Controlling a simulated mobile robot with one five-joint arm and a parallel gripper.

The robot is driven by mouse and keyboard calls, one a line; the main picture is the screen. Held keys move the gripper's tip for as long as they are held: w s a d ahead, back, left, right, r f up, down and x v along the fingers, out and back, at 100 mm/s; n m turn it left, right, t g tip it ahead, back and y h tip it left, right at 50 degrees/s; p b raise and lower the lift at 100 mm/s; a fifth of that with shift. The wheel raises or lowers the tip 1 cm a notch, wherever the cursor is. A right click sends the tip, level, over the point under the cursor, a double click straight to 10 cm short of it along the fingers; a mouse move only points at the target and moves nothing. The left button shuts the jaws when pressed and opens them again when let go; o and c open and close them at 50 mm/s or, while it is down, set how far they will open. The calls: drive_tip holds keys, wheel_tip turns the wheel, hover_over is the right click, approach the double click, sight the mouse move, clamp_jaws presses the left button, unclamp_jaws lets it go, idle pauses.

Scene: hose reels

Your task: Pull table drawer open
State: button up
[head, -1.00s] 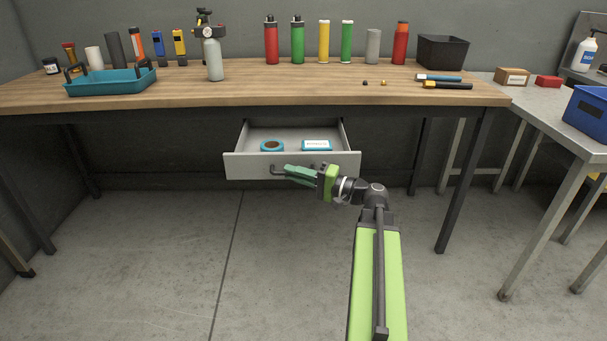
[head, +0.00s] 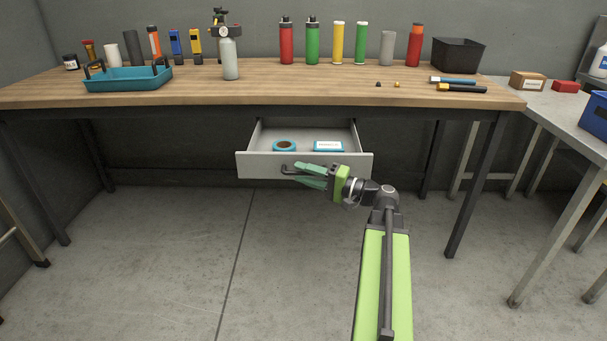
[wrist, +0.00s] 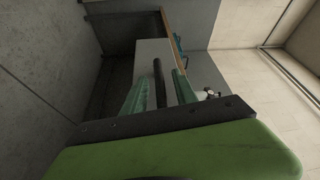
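The table drawer (head: 258,166) is grey and stands pulled out from under the wooden-topped table (head: 200,93). Its dark bar handle (head: 287,170) is on the front face. My gripper (head: 298,173) is at the handle, coming from the right, with its green fingers spread apart. In the wrist view the handle (wrist: 158,75) lies between the two fingers (wrist: 158,82), with gaps visible on both sides. The drawer front (wrist: 149,48) is pale there. Part of the drawer front is hidden behind my gripper in the head view.
A roll of blue tape (head: 284,146) and a blue-and-white box (head: 328,146) lie in the drawer. A blue tray (head: 128,80), a gas cylinder (head: 229,60) and several bottles stand on the table. A side table (head: 560,105) is at the right. The floor before the drawer is clear.

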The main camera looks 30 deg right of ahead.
drive_tip(key=b+v, duration=0.1)
drive_tip(key=v, duration=1.6)
